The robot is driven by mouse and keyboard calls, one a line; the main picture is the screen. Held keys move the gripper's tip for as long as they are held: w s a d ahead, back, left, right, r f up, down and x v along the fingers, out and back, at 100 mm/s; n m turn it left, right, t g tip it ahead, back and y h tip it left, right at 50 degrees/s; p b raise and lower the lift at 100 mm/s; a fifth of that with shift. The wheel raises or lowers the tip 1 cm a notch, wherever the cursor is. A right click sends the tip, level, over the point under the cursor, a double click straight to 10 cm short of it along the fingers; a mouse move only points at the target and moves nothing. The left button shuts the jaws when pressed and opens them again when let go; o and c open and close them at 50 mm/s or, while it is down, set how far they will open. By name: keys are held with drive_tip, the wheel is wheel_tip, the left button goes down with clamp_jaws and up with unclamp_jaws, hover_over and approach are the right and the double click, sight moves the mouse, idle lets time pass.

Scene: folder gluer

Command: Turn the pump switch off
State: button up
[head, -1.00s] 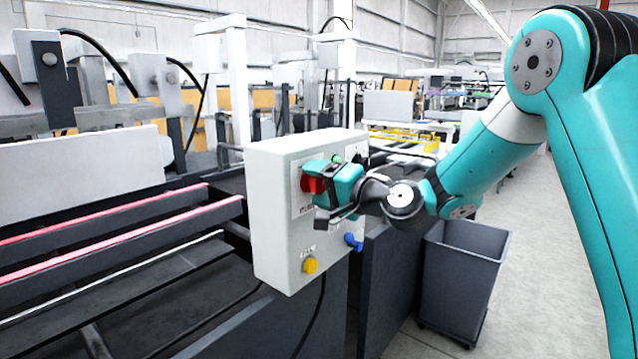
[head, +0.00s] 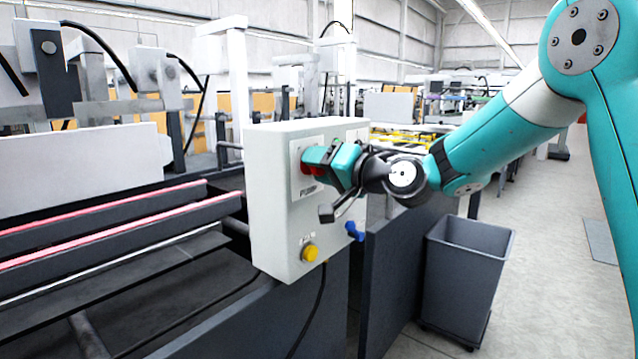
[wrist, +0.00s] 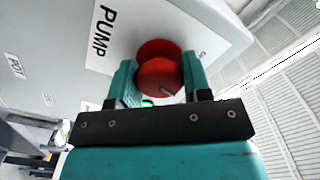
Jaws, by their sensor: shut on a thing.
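The pump switch is a round red knob (wrist: 158,77) on a white plate marked PUMP (wrist: 104,30). In the head view a little of the red knob (head: 308,168) shows on the front of the pale control box (head: 268,200), mostly covered by my gripper (head: 318,158). In the wrist view the two teal fingers of my gripper (wrist: 158,82) are shut on the knob from both sides. A small pale mark shows on the knob's rim. The PUMP lettering looks turned in that view.
A yellow button (head: 310,253) and a blue handle (head: 354,232) sit lower on the box. A grey bin (head: 465,265) stands on the floor to the right. Machine rails (head: 110,225) lie to the left. The floor at right is open.

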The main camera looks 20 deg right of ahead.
drive_tip(key=n+b, duration=0.2)
drive_tip(key=b, duration=0.1)
drive_tip(key=n+b, duration=0.2)
drive_tip(key=b, duration=0.1)
drive_tip(key=n+b, duration=0.2)
drive_tip(key=b, duration=0.1)
drive_tip(key=shift+f, duration=0.35)
drive_tip(key=shift+r+n+b, duration=0.1)
drive_tip(key=shift+n+b, duration=1.1)
drive_tip(key=shift+b, duration=0.05)
drive_tip(key=shift+r+n+b, duration=0.2)
drive_tip(key=shift+n+b, duration=0.5)
drive_tip(key=shift+b, duration=0.1)
drive_tip(key=o, duration=0.9)
drive_tip(key=shift+s+d, duration=0.1)
drive_tip(key=b+v, duration=0.2)
drive_tip(key=v, duration=1.5)
drive_tip(key=shift+s+r, duration=0.1)
